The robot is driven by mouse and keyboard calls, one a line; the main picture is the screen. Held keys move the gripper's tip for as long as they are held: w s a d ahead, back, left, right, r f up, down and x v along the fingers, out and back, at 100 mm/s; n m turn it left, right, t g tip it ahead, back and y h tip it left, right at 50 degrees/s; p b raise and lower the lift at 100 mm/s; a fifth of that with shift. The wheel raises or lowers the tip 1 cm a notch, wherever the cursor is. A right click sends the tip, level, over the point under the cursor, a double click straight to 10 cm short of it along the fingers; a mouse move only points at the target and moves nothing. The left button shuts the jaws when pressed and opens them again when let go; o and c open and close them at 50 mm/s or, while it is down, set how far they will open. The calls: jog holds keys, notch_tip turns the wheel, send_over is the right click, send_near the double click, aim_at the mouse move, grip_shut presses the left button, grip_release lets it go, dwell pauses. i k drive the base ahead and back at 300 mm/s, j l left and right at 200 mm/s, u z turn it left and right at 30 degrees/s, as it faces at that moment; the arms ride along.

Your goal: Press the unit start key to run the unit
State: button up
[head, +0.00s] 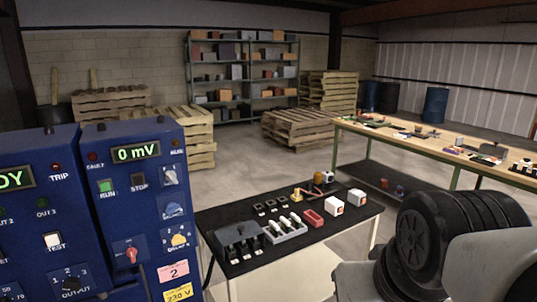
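Two blue control cabinets stand at the left. The right cabinet (150,205) has a display (135,152) reading "0 mV". Below it are a green key (107,187) labelled RUN and a dark key (138,181) labelled STOP. No label reading "unit start" can be made out. A small red FAULT lamp (96,157) sits above the RUN key. A red-handled rotary switch (131,254) is lower down. The left cabinet (40,215) is cut off by the picture edge; its display (14,180) ends in "DY". My arm shows at the lower right, but my gripper is out of view.
A black-topped table (330,232) beside the cabinets holds small parts, white blocks and a red tray (313,218). A long workbench (440,150) stands at the right. Pallets (296,130), shelving (243,75) and barrels (435,105) stand behind. Open floor lies between.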

aim_at(105, 186)
jog(key=u, duration=1.45)
